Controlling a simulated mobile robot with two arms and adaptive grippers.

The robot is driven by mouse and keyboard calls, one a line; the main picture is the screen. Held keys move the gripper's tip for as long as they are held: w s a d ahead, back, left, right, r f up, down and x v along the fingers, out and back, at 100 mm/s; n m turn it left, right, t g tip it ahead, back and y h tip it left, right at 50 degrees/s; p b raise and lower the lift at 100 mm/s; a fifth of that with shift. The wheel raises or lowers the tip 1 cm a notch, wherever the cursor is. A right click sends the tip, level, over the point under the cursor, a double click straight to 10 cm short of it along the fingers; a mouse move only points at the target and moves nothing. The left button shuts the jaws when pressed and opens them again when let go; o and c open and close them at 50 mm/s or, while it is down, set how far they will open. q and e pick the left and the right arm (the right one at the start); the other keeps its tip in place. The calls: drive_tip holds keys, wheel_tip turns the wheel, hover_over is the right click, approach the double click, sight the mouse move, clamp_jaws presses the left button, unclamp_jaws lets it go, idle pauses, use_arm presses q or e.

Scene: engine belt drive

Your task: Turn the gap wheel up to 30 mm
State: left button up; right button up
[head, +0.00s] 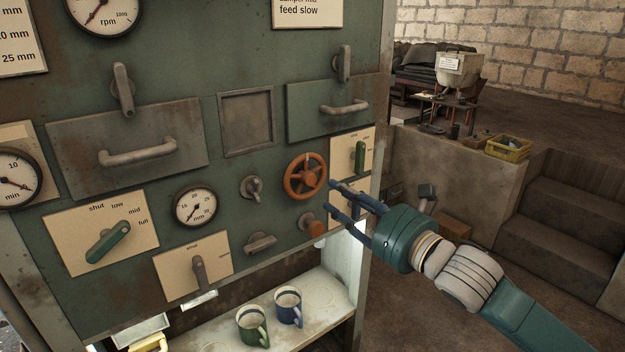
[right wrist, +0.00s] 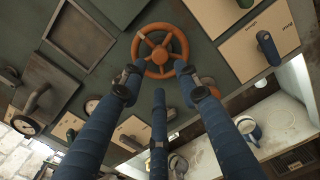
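The orange spoked handwheel (head: 306,177) is mounted on the green panel, and its rim and hub also show in the right wrist view (right wrist: 160,54). A round white gauge marked in mm (head: 195,206) sits to its left; its needle seems to point to the lower left, but the exact reading is too small to tell. My right gripper (head: 337,198) is just right of the wheel in the head view. In the right wrist view its blue fingers (right wrist: 158,80) are spread open at the wheel's lower side, with nothing between them. Contact with the rim cannot be told. My left gripper is not in view.
A small orange-handled knob (head: 313,226) is just below the wheel and a green lever (head: 359,156) is to its upper right. A grey switch (head: 253,189) is to its left. Green (head: 252,326) and blue (head: 288,307) mugs stand on the shelf below.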

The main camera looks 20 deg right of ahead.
sight(312, 180)
drive_tip(key=p+x, duration=0.2)
drive_tip(key=x, duration=0.6)
drive_tip(key=shift+s+a, duration=0.1)
drive_tip(key=shift+w+a, duration=0.1)
drive_tip(key=shift+w, duration=0.3)
drive_tip(key=shift+f, duration=0.1)
clamp_jaws()
